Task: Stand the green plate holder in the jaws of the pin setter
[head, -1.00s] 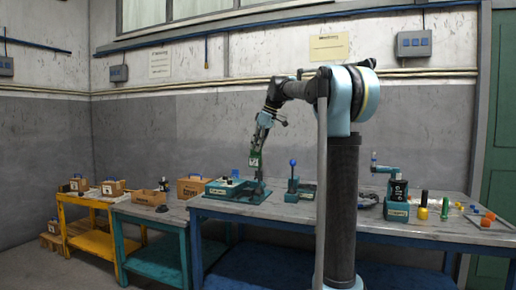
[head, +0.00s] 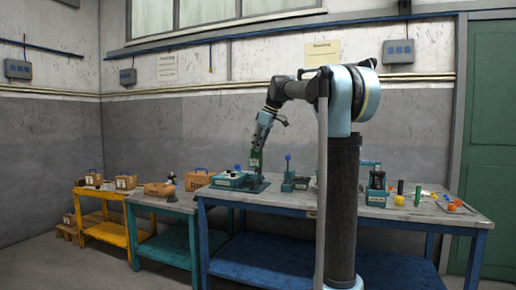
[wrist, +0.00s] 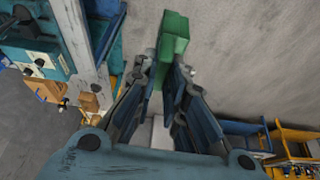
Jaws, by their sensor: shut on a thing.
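The green plate holder (wrist: 173,45) is between the fingers of my gripper (wrist: 163,75) in the wrist view, jutting out past the fingertips. My gripper is shut on it. In the head view my gripper (head: 257,148) points down over the left part of the blue table, and the plate holder (head: 255,161) shows small and green below it, near a teal fixture (head: 256,184). I cannot tell from here whether the plate holder touches the fixture. I cannot tell for certain which of the table's devices is the pin setter.
The blue-legged table (head: 340,208) also bears a blue-knobbed lever device (head: 289,182), a teal machine (head: 376,188) and several small coloured parts on the right. A teal table (head: 170,205) and a yellow table (head: 105,222) stand left. Open floor lies in front.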

